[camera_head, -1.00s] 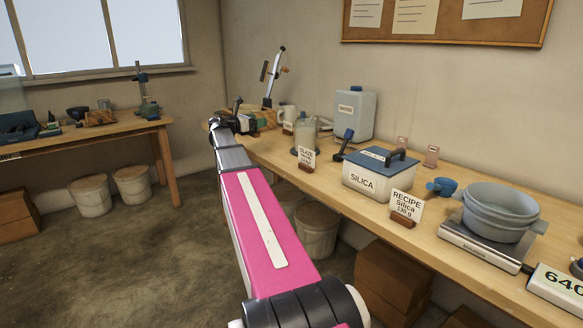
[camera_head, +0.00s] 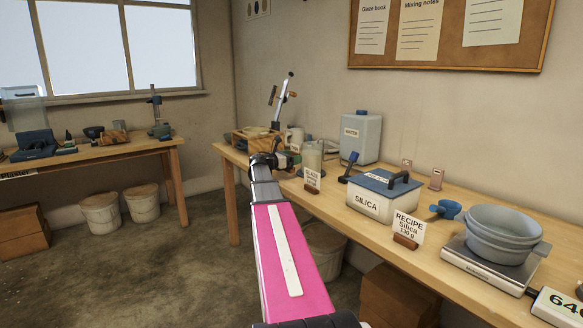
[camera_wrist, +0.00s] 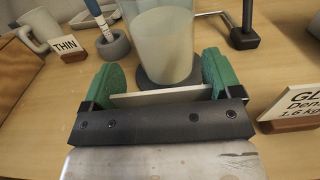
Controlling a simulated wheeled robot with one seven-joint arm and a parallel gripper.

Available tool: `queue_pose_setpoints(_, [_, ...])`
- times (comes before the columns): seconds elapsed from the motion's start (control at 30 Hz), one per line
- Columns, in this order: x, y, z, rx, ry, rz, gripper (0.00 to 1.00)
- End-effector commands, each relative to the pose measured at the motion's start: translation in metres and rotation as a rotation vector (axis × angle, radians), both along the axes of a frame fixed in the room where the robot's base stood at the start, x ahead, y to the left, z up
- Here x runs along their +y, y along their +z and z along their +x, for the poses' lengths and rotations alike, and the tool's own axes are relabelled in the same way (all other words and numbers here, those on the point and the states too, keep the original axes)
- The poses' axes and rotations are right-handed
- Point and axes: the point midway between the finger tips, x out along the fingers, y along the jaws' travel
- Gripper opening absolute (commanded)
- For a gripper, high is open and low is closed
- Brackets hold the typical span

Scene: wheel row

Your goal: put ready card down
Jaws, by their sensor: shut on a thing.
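My gripper (camera_wrist: 160,72) has green finger pads and is shut on a thin pale card (camera_wrist: 160,97), which I take to be the ready card. I see the card nearly edge-on, so its wording is hidden. It is just in front of a cloudy jar (camera_wrist: 164,45) on a dark round base; I cannot tell whether it touches the bench. In the head view my gripper (camera_head: 268,160) is over the bench's far left part, and the card cannot be made out there.
A THIN card (camera_wrist: 68,49) stands left of the jar and a glaze density card (camera_wrist: 292,106) stands right. A mug (camera_wrist: 40,28) is at the upper left. Along the bench (camera_head: 342,208) are a SILICA box (camera_head: 384,194), a recipe card (camera_head: 408,228) and bowls on a scale (camera_head: 490,264).

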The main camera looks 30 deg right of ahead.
Motion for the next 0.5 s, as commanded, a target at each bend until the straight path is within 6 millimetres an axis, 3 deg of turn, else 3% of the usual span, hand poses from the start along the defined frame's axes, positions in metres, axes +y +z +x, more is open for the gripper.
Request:
queue_pose_setpoints(0.3, [0.0, -0.035, 0.0, 0.001, 0.001, 0.002, 0.6])
queue_pose_setpoints(0.5, [0.0, -0.04, 0.0, 0.0, 0.002, 0.002, 0.6])
